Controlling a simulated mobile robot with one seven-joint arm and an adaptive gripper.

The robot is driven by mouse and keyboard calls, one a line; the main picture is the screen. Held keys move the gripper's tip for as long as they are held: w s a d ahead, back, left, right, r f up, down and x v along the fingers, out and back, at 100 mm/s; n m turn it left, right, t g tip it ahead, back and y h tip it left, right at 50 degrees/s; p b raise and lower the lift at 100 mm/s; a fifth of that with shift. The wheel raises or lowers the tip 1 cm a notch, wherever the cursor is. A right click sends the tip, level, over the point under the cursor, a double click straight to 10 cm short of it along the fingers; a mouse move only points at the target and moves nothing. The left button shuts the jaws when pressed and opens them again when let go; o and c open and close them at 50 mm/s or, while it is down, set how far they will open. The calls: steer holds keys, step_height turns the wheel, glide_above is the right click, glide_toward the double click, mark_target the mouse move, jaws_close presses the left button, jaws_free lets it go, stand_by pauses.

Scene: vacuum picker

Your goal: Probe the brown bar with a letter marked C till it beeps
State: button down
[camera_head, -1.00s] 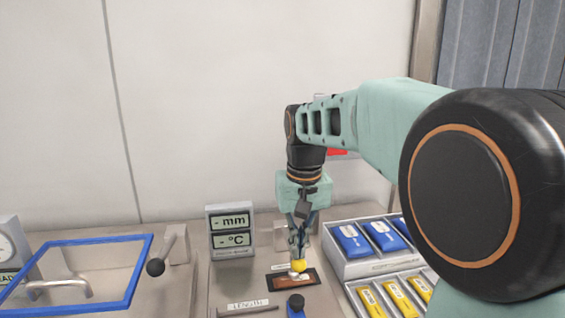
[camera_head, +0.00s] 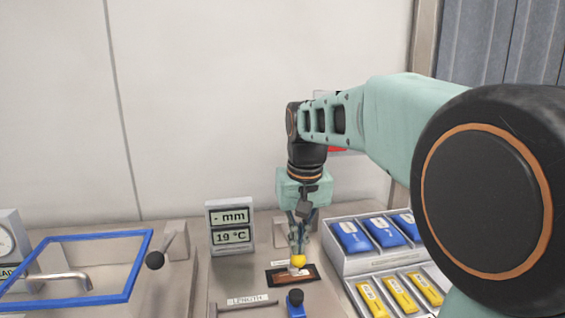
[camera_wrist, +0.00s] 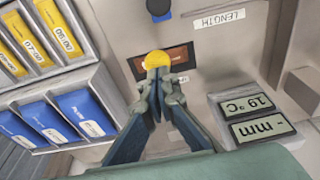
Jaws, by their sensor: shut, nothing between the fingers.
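The brown bar (camera_head: 306,279) lies in a dark tray (camera_head: 270,278) on the bench, below my gripper (camera_head: 298,250). The bar also shows in the wrist view (camera_wrist: 180,55); I cannot read a letter on it. My gripper is shut, pointing down, with its fingertips (camera_wrist: 160,72) at a yellow round head (camera_head: 299,261) that stands over the bar. The yellow head shows in the wrist view (camera_wrist: 156,62), and its lower end is hidden. The display (camera_head: 231,228) reads "- mm" above and "19 °C" below.
A case with blue packs (camera_head: 384,233) and yellow packs (camera_head: 398,294) stands at the right. A blue piece with a black knob (camera_head: 295,297) and a "LENGTH" label (camera_head: 248,300) are in front. A blue-framed basin (camera_head: 140,268) and a lever (camera_head: 156,261) are at the left.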

mark_target(299, 257)
steer(key=f, duration=0.1)
steer(key=s+f, duration=0.1)
steer(key=shift+s+d+f+g, duration=0.1)
steer(key=shift+s+f+g, duration=0.05)
steer(key=shift+f+g, duration=0.25)
steer(key=r+p, duration=0.1)
steer(key=w+r+p, duration=0.1)
steer(key=p, duration=0.1)
steer(key=shift+w+r, duration=0.1)
steer(key=shift+r, duration=0.15)
steer(key=shift+w+r+p, duration=0.25)
steer(key=shift+w+p, duration=0.15)
steer(key=shift+a+r, duration=0.1)
steer(key=shift+a, duration=0.1)
steer(key=r+p, duration=0.1)
steer(key=p, duration=0.1)
steer(key=w+r+p, duration=0.1)
steer(key=r+p, duration=0.1)
steer(key=w+r+p, duration=0.1)
steer(key=r+p, duration=0.1)
steer(key=shift+w+a+r, duration=0.15)
steer(key=shift+a+r, duration=0.05)
steer(key=shift+r, duration=0.05)
steer(key=shift+w+r+p, duration=0.25)
steer(key=shift+r+p, duration=0.1)
steer(key=shift+p, duration=0.3)
steer(key=shift+a, duration=0.1)
